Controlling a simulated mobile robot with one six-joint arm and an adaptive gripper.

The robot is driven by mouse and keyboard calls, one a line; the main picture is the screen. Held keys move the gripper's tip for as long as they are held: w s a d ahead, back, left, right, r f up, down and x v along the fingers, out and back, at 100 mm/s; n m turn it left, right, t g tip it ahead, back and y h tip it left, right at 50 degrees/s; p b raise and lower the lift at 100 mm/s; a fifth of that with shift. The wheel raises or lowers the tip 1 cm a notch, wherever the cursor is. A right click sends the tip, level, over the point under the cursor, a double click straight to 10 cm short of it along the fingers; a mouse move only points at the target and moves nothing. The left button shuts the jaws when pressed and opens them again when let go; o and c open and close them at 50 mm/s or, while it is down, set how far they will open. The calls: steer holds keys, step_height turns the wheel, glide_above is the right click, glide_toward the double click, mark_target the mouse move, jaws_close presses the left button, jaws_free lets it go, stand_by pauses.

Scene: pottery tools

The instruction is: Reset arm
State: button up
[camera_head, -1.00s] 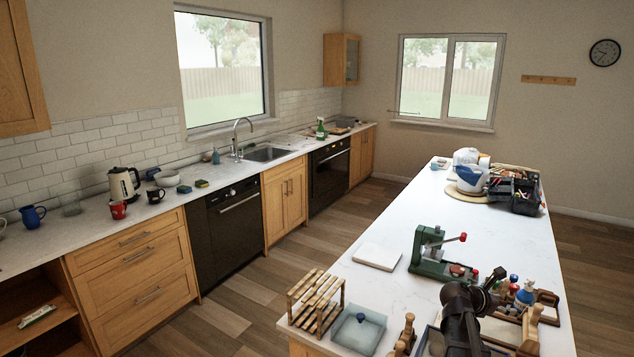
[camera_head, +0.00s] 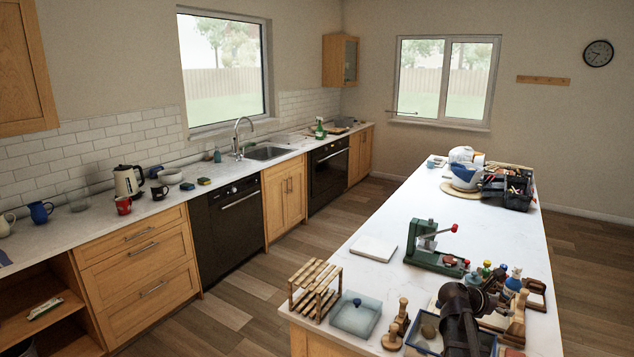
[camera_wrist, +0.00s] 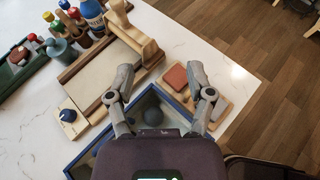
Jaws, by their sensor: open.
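My gripper (camera_wrist: 162,90) is open in the wrist view, its two fingers apart with nothing between them. It hangs above a blue-edged tray (camera_wrist: 84,160) that holds a dark round thing (camera_wrist: 153,117). In the head view my arm's dark end stands over the near right part of the white island (camera_head: 385,230), and it hides part of the same tray (camera_head: 424,327). The gripper's fingers cannot be made out there.
A wooden rack (camera_head: 315,288), a glass-like box with a dark knob (camera_head: 356,316), wooden tools (camera_head: 397,325), a green press (camera_head: 432,248) and several bottles (camera_head: 512,280) crowd the near end. The island's middle is mostly clear. A sink counter (camera_head: 225,178) runs along the left wall.

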steer(key=s+a+f+m+g+y+b, duration=0.1)
steer(key=s+a+f+m+y+b, duration=0.2)
steer(key=a+f+m, duration=0.4)
steer(key=s+a+f+m+g+y+b, duration=0.1)
steer(key=s+a+f+m+y+b, duration=0.2)
steer(key=a, duration=1.1)
steer(key=s+a+f+m+g+y+b, duration=0.1)
steer(key=s+a+f+m+y+b, duration=0.2)
steer(key=s+a+f+m+y, duration=0.4)
steer(key=shift+s+a+f+m+b, duration=0.35)
steer(key=shift+a+f+m, duration=1.45)
steer(key=shift+a+f, duration=0.45)
steer(key=shift+a+r, duration=0.1)
